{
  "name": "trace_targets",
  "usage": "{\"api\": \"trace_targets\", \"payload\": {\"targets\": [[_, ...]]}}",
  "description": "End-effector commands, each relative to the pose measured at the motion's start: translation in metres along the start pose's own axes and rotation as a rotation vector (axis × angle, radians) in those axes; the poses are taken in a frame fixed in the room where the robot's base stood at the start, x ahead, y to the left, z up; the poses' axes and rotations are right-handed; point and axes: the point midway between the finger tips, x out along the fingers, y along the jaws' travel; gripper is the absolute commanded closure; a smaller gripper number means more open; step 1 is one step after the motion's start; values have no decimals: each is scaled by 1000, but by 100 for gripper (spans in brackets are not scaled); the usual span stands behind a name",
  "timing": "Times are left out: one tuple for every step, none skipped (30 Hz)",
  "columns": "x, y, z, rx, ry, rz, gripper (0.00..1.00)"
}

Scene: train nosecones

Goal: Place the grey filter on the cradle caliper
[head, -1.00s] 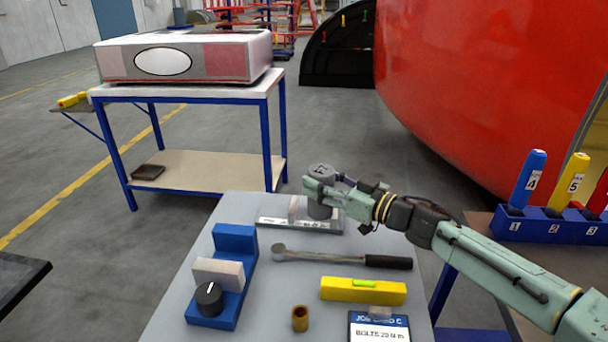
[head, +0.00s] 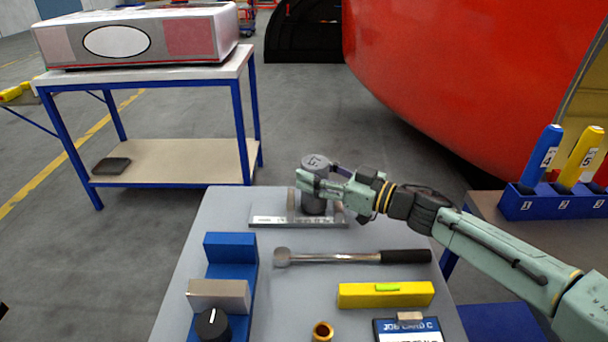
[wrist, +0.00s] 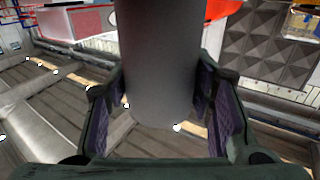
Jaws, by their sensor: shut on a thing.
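The grey filter (head: 316,198) is an upright dark grey cylinder at the far end of the grey table. My gripper (head: 308,184) is shut on its side; the wrist view also shows the filter (wrist: 158,65) between my two fingers. The filter is over or just behind a flat metal plate with markings (head: 268,221); I cannot tell whether it touches it. A blue stepped fixture (head: 232,248) at the table's left carries a grey block (head: 218,295) and a black knob (head: 212,324). I cannot tell for sure which of these two is the cradle caliper.
A ratchet wrench (head: 340,257), a yellow level (head: 386,295), a brass bushing (head: 322,332) and a job card (head: 408,330) lie on the table. A blue rack of markers (head: 560,203) stands right. A blue-framed trolley (head: 180,160) stands back left.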

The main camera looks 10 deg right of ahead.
Motion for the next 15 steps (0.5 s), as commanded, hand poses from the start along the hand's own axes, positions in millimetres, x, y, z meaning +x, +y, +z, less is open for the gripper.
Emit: {"api": "trace_targets", "payload": {"targets": [[-4,0,3,-1,0,2,87],[-6,0,4,-1,0,3,87],[-7,0,4,-1,1,3,87],[-8,0,4,-1,1,2,87],[-8,0,4,-1,1,2,87],[-8,0,4,-1,1,2,87],[-8,0,3,-1,1,1,87],[-8,0,3,0,1,1,87],[-7,0,3,0,1,1,87],[-7,0,3,0,1,1,87],[-7,0,3,0,1,1,87],[-7,0,4,0,1,1,87],[-7,0,5,0,1,1,87],[-7,0,6,0,1,2,87],[-7,0,7,0,2,2,87]]}}
